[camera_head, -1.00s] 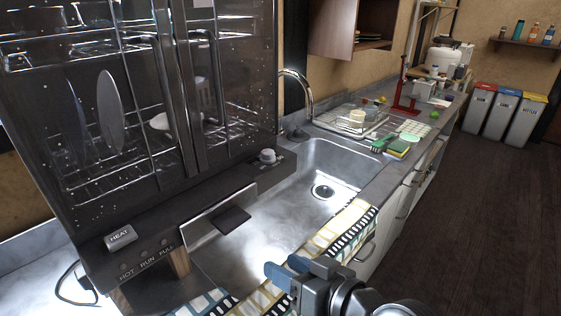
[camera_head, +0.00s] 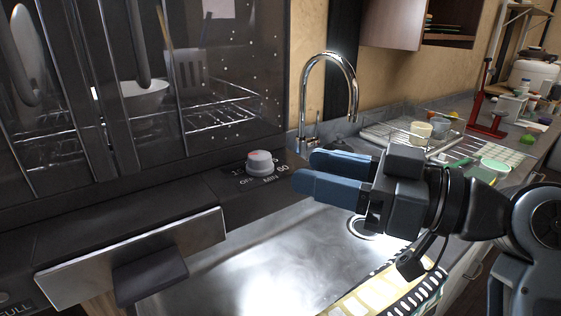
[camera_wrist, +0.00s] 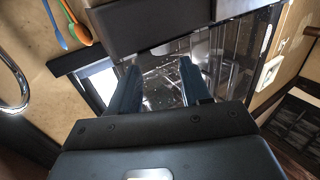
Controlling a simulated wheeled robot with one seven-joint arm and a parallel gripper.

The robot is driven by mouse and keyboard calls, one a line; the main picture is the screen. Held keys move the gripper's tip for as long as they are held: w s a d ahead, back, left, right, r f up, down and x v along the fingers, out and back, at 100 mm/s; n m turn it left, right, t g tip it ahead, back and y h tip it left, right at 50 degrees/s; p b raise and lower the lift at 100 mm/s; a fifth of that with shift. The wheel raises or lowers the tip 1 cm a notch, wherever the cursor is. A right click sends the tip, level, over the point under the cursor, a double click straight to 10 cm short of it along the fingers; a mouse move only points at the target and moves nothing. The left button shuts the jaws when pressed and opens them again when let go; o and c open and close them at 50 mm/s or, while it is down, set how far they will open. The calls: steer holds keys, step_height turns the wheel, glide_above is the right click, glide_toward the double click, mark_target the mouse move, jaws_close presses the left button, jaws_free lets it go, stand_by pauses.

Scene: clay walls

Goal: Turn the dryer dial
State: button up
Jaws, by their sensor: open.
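The dryer dial (camera_head: 260,163) is a pale round knob with a reddish cap, on the dark control panel of the dish dryer (camera_head: 110,215). Markings around it include OFF, MIN and 60. My gripper (camera_head: 304,172) is open and empty, its blue fingers pointing left toward the dial. The fingertips are a short gap to the right of the dial and do not touch it. In the wrist view the two blue fingers (camera_wrist: 157,88) stand apart with the dryer's glass and racks beyond them. I cannot make out the dial in the wrist view.
The sink (camera_head: 285,270) lies below the panel, with a curved faucet (camera_head: 340,85) behind my gripper. A metal plate with a dark handle (camera_head: 150,275) juts from the dryer front. A striped towel (camera_head: 385,290) hangs at the counter's front edge. A dish rack (camera_head: 420,135) stands farther back.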

mark_target(270, 161)
steer(key=shift+x, duration=3.6)
steer(key=c, duration=0.7)
